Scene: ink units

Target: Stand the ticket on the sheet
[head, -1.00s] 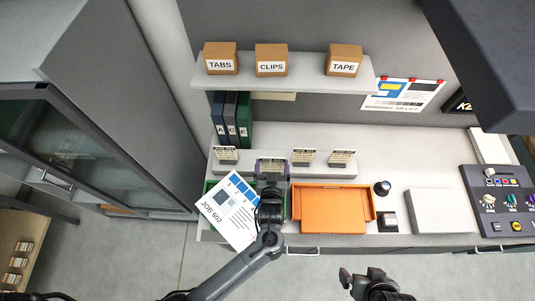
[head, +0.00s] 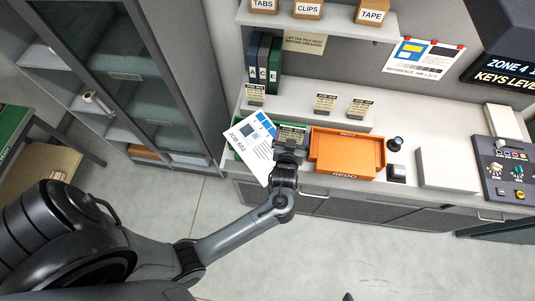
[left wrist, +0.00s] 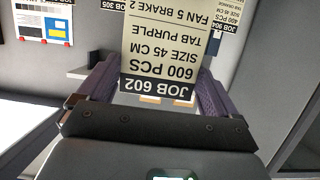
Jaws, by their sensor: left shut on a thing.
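My left gripper (head: 290,146) is shut on a cream ticket (head: 292,132) with a dark band. In the left wrist view the ticket (left wrist: 168,45) is between the purple fingers and reads JOB 602, 600 PCS, TAB PURPLE. The white sheet (head: 259,149), marked JOB 602 with blue squares, lies tilted over the green tray (head: 238,149) and sticks out past the counter's front edge. The held ticket is just right of the sheet's upper part; I cannot tell whether they touch. Only a dark tip of what seems my right gripper (head: 348,297) shows at the bottom edge.
Similar tickets stand on the raised ledge (head: 290,111) behind, with a gap between the left one (head: 254,95) and the middle one (head: 325,103). An orange REDO tray (head: 346,152) is close on the right. A black knob (head: 395,144) and grey block (head: 447,169) stand farther right.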

